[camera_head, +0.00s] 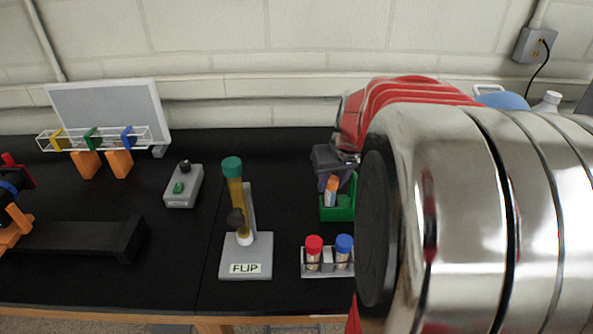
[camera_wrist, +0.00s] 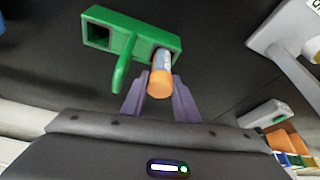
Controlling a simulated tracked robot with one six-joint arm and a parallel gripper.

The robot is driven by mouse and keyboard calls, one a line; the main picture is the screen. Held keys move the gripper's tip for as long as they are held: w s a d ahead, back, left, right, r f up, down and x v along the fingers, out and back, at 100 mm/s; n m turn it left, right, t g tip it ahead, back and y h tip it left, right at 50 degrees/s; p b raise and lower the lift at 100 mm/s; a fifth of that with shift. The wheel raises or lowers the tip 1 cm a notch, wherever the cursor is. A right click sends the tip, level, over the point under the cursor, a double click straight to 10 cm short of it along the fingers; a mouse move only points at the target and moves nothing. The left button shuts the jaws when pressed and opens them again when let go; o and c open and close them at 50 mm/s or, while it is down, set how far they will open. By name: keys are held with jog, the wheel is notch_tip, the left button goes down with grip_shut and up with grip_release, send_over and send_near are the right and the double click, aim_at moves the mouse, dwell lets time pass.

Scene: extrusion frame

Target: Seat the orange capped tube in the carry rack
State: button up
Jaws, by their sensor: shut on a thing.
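The orange capped tube (camera_head: 331,192) is upright or nearly so, and it also shows in the wrist view (camera_wrist: 160,78) with its orange cap toward me. My gripper (camera_wrist: 158,84) has its two purple fingers on either side of the tube near the cap, shut on it. In the head view my gripper (camera_head: 334,160) is above the green carry rack (camera_head: 346,209). In the wrist view the carry rack (camera_wrist: 118,28) shows an empty square socket at its left and a handle in the middle. The tube's lower end overlaps the rack's right end; how deep it sits is hidden.
A grey rack (camera_head: 321,271) with a red capped tube (camera_head: 313,252) and a blue capped tube (camera_head: 344,252) stands in front. Left of it is the FLIP stand (camera_head: 258,257) with a green capped tube (camera_head: 235,185). My arm covers the right side.

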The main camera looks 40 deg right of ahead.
jog(key=shift+f, duration=1.15)
jog(key=shift+f, duration=0.15)
jog(key=o, duration=0.7)
jog(key=shift+o, duration=0.2)
jog(key=v, duration=1.2)
jog(key=shift+a, duration=0.1)
